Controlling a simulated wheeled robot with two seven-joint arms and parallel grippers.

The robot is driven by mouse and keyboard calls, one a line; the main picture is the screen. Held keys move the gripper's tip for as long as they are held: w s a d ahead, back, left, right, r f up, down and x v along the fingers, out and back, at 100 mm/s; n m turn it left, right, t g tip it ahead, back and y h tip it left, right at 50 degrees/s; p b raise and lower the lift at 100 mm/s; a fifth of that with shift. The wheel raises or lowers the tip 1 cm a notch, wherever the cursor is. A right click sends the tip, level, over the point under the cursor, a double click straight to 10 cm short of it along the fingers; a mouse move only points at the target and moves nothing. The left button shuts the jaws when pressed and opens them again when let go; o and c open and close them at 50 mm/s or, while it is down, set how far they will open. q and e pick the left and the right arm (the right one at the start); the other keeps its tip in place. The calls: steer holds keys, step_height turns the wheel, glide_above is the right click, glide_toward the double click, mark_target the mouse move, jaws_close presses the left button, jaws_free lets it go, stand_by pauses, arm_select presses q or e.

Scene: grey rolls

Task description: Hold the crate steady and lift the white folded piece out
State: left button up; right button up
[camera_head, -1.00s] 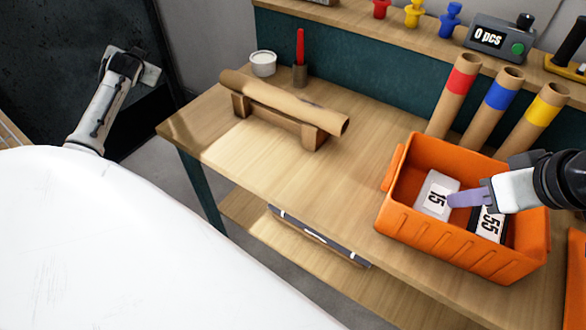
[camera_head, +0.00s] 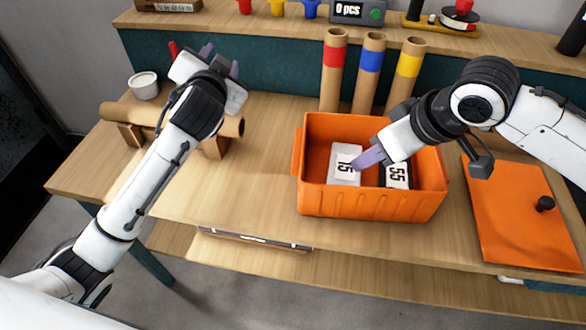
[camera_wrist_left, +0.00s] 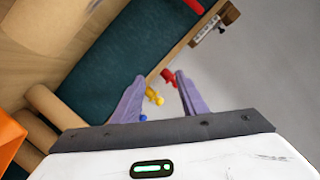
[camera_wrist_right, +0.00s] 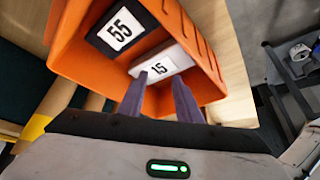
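The orange crate (camera_head: 372,206) stands on the table. Inside it lie the white folded piece (camera_head: 343,156), labelled 15, and a black piece (camera_head: 397,175), labelled 55. My right gripper (camera_head: 366,158) reaches into the crate from the right, with its fingertips at the white piece. In the right wrist view its fingers (camera_wrist_right: 161,84) are apart, with the white piece (camera_wrist_right: 172,57) just beyond them; I see no grip on it. My left gripper (camera_head: 220,60) is open and empty above the back left of the table, away from the crate. Its fingers (camera_wrist_left: 157,85) also stand apart in its wrist view.
A cardboard roll (camera_head: 120,112) rests on a wooden stand below my left arm. Three banded tubes (camera_head: 368,75) stand behind the crate. An orange lid (camera_head: 522,222) with a black knob lies to its right. The table between stand and crate is clear.

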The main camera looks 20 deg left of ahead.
arm_select(q)
steer(key=s+d+f+h, duration=0.15)
steer(key=s+d, duration=0.25)
steer(key=d, duration=0.6)
steer(key=n+g+h, duration=0.1)
steer(key=n, duration=0.5)
glide_toward(299, 148)
steer(key=shift+g+h, duration=0.25)
steer(key=shift+g, duration=0.05)
steer(key=x, duration=1)
steer(key=shift+w+a+r, duration=0.2)
jaws_close()
